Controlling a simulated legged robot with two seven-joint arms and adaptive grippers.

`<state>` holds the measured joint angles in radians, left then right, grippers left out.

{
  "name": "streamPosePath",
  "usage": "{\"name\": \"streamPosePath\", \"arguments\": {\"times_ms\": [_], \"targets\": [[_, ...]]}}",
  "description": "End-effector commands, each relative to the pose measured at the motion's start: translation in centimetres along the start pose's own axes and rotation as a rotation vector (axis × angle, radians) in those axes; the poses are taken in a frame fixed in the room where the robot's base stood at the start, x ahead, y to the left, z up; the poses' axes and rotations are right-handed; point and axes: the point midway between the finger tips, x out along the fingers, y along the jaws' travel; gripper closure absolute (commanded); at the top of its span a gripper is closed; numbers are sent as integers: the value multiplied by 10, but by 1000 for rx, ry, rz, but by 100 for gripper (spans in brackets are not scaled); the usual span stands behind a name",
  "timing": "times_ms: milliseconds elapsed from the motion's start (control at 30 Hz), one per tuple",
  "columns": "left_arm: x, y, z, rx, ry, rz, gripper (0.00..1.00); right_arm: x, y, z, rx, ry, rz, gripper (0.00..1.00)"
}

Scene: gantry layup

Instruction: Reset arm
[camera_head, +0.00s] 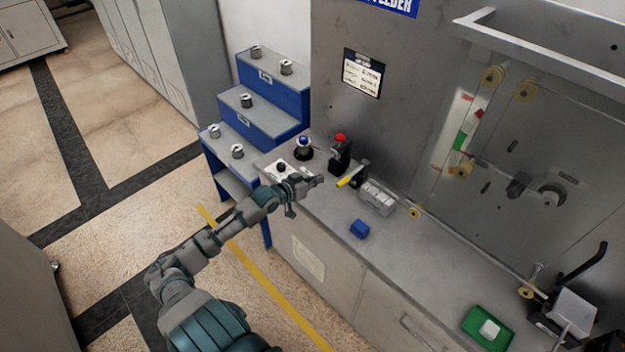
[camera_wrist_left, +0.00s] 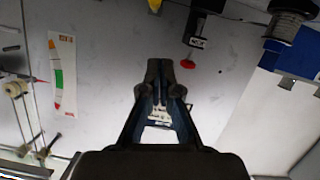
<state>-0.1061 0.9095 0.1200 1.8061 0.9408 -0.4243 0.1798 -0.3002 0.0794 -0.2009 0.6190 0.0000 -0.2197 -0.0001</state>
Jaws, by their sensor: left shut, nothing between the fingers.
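My left arm reaches in from the lower left in the head view. Its gripper (camera_head: 305,188) is above the left end of the grey worktop (camera_head: 393,249), beside the small control panel. The left gripper (camera_wrist_left: 164,72) also shows in the left wrist view, its fingers together with nothing between them. My right gripper is not in view.
Blue steps (camera_head: 268,118) hold several metal spools. A green tray (camera_head: 488,328) with a white piece lies at right.

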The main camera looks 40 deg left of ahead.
Motion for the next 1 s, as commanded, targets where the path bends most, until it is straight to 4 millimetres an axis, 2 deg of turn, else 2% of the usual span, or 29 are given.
{"name": "streamPosePath", "arguments": {"times_ms": [200,467,800,867,900,967,1000], "targets": [[-13,-3,1,-4,0,3,100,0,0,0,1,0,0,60],[-14,-6,1,-6,2,3,100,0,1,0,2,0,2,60],[-13,-1,1,-3,-1,3,100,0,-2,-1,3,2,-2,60],[-13,3,8,2,-14,5,100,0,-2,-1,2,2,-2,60],[-14,8,17,6,-33,8,100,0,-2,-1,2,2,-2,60],[-14,19,40,19,-80,14,100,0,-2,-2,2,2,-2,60],[-16,30,62,31,-124,19,100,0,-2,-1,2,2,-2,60]]}}
